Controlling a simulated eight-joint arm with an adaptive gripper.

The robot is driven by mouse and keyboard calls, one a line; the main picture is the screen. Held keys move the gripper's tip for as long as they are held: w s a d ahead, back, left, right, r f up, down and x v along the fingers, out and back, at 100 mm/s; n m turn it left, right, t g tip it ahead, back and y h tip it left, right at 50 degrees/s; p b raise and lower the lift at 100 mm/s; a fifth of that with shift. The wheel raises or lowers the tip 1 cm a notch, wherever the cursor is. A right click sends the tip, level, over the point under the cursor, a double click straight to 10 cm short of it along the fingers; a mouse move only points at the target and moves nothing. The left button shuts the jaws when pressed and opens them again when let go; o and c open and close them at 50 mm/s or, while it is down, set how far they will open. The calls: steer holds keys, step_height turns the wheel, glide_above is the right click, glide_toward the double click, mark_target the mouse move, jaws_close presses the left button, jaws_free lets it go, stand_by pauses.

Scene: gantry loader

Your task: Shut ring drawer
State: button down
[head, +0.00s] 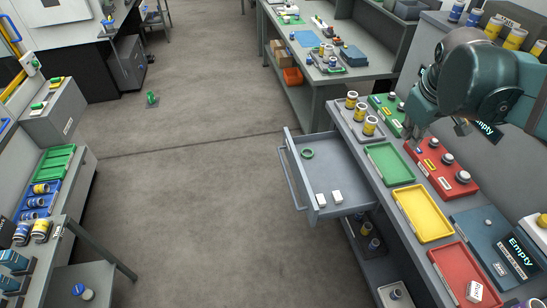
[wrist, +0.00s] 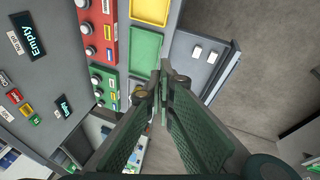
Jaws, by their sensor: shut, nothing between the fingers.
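The grey drawer (head: 345,178) stands pulled out from the left side of the bench, with its bar handle (head: 290,178) facing the aisle. A green ring (head: 307,153) lies inside near its back left corner, and two white blocks (head: 336,196) lie near the right wall. In the wrist view part of the drawer (wrist: 186,46) shows with the blocks (wrist: 204,53); the ring is hidden there. My gripper (head: 416,142) is shut and empty above the bench, near the red button panel, to the right of the drawer and apart from it. Its closed fingertips show in the wrist view (wrist: 163,82).
The bench top holds a green tray (head: 389,163), a yellow tray (head: 423,213), a red tray (head: 463,277), a red button panel (head: 440,166) and several jars (head: 360,112). A shelf with jars lies below the drawer. The floor (head: 210,210) left of the drawer is clear.

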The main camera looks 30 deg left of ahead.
steer(key=w+a+f+n+g+b, duration=0.1)
steer(key=w+a+f+n, duration=0.3)
steer(key=a, duration=0.6)
steer(key=w+a+f+n+h+b, duration=0.15)
steer(key=a+f, duration=0.35)
steer(key=a, duration=0.5)
steer(key=w+a+f+n+g, duration=0.1)
steer(key=w+a+f+n, duration=0.3)
steer(key=a, duration=0.6)
steer(key=s+a+f+n+b, duration=0.1)
steer(key=s+a+f+n, duration=0.2)
steer(key=a+f, duration=0.7)
steer(key=s+a+f+n+h+b, duration=0.1)
steer(key=s+a+f+n, duration=0.2)
steer(key=a+f, duration=0.6)
steer(key=a, duration=0.5)
steer(key=shift+s+f+b, duration=0.3)
steer(key=shift+s+f, duration=0.1)
steer(key=w+d+f+b, duration=0.1)
steer(key=w+d+f, duration=0.1)
steer(key=f, duration=0.3)
steer(key=w+d+f+b, duration=0.2)
steer(key=w+f, duration=0.1)
steer(key=f, duration=0.2)
steer(key=shift+d+f, duration=0.15)
steer(key=shift+d, duration=0.25)
